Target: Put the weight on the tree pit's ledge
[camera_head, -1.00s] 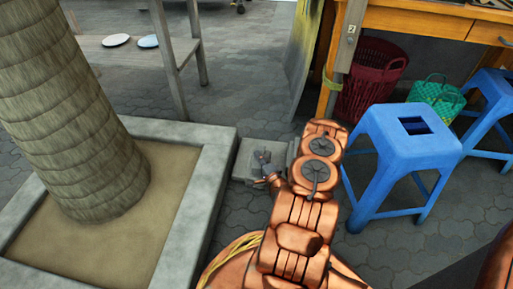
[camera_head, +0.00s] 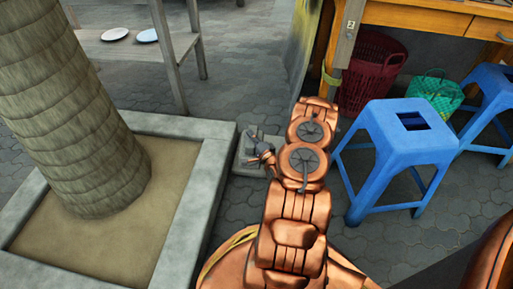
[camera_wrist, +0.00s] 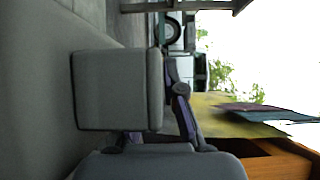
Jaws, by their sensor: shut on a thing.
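My gripper (camera_head: 255,148) is beside the right far corner of the tree pit in the head view, low and partly hidden by my arm. In the wrist view a dark finger linkage (camera_wrist: 182,112) presses against the right side of a smooth grey block, the weight (camera_wrist: 115,90). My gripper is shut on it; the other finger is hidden. The tree pit's ledge (camera_head: 196,205) is a grey concrete rim around sand, just left of my gripper. The palm trunk (camera_head: 70,120) rises from the sand.
A blue stool (camera_head: 398,135) and a maroon basket (camera_head: 375,75) stand to the right, by a wooden table (camera_head: 425,20). A grey bench (camera_head: 125,50) stands behind the pit. The visible ledge is clear.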

